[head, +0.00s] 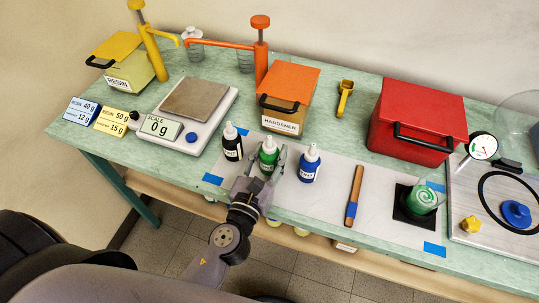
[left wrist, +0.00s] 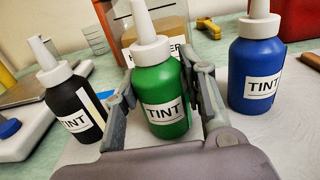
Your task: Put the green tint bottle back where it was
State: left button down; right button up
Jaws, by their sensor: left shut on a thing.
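The green tint bottle (head: 268,155) stands upright between the black tint bottle (head: 232,143) and the blue tint bottle (head: 310,164) on a pale mat (head: 334,180) on the bench. My left gripper (head: 266,164) is shut on the green bottle, one finger on each side of it. The left wrist view shows the green bottle (left wrist: 160,90) upright between the fingers, its TINT label facing me. The black bottle (left wrist: 72,105) is to its left and the blue bottle (left wrist: 255,70) to its right, both apart from the gripper. My right gripper does not show.
A scale (head: 184,115) reading 0 g stands left of the bottles. The hardener box (head: 290,95) is behind them. A red box (head: 416,118) stands at the back right.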

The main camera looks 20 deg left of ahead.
pick_arm(q)
jog(key=shift+f, duration=0.15)
jog(key=c, duration=1)
grip_release()
jog(key=shift+r, duration=0.25)
jog(key=s+b, duration=0.6)
jog(key=s, duration=0.6)
jog(key=shift+a, duration=0.25)
jog(key=shift+f, duration=0.15)
